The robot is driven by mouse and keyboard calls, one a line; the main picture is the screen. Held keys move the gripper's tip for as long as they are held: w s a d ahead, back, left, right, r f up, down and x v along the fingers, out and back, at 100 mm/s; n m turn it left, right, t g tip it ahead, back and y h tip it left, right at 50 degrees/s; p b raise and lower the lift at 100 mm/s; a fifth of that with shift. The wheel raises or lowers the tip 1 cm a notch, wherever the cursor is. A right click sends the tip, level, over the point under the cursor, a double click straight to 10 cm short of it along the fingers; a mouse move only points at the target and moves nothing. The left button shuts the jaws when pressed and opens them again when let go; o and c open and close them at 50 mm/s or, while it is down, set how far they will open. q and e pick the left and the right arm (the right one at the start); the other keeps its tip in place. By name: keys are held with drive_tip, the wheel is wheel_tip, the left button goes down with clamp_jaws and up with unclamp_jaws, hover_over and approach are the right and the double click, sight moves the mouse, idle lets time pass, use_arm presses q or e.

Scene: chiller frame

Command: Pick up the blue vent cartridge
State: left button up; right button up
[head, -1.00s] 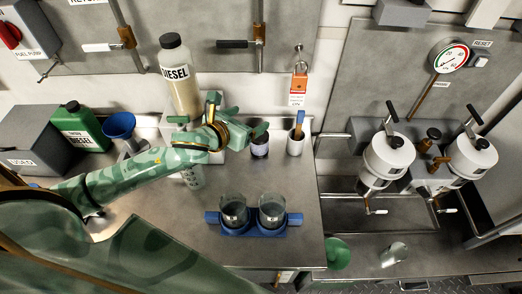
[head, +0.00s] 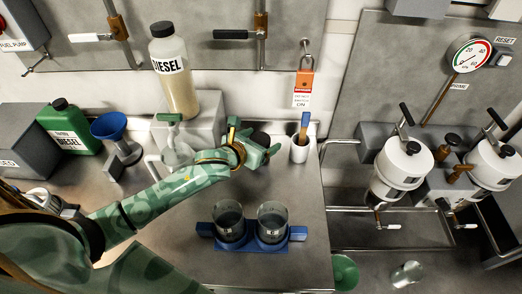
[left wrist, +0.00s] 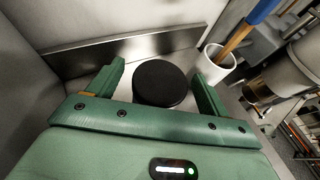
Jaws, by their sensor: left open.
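No object I can plainly identify as a blue vent cartridge shows. My left gripper (head: 257,143) is open at the back of the steel bench, left of the white cup. In the left wrist view the open fingers (left wrist: 160,74) point at a jar with a round black top (left wrist: 161,84), which sits between and slightly beyond them. In the head view the jar's dark top (head: 260,138) shows just behind the gripper, and its body is mostly hidden. I cannot tell if the fingers touch it. My right gripper is not in view.
A white cup (head: 299,151) with a blue-and-wood handle stands close right of the gripper. A blue holder (head: 206,229) with two glass beakers is in front. A diesel bottle (head: 174,75), blue funnel (head: 109,125) and green can (head: 68,127) are left.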

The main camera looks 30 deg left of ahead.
use_arm(q)
drive_tip(key=shift+w+d+f, duration=0.1)
drive_tip(key=shift+w+f, duration=0.2)
drive_tip(key=shift+w, duration=0.35)
drive_tip(key=shift+r, duration=0.1)
drive_tip(key=c, duration=1.1)
drive_tip(key=shift+c, duration=0.2)
